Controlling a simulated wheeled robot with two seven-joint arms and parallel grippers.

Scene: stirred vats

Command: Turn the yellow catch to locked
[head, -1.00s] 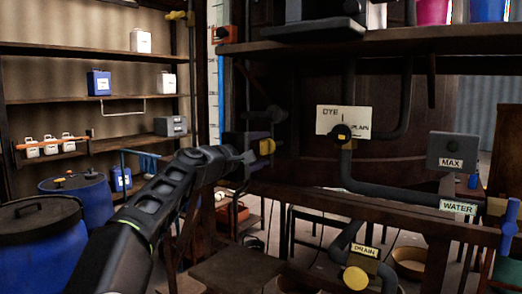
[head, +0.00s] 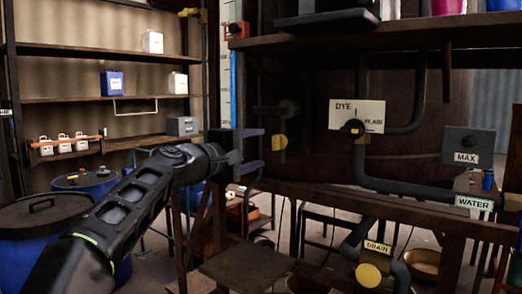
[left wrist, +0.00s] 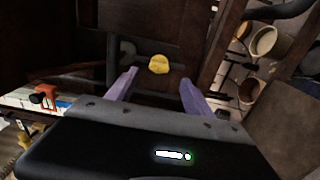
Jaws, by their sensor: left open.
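The yellow catch (head: 279,141) is a small yellow knob on a dark fitting, left of the DYE sign. In the left wrist view the yellow catch (left wrist: 158,64) lies ahead, between the lines of the two fingers. My left gripper (head: 258,149) has its purple fingers spread, just left of the catch in the head view, with nothing between them. In the left wrist view my left gripper (left wrist: 156,80) is open and a visible gap separates it from the catch. Any lock marking is too small to read. My right gripper is not in view.
A DYE/PLAIN sign with a dial (head: 353,130), a MAX box (head: 467,145) and a WATER pipe label (head: 473,203) stand to the right. A yellow DRAIN knob (head: 368,275) is below. A dark wooden beam (head: 340,198) runs under the catch. Blue drums (head: 38,240) stand at left.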

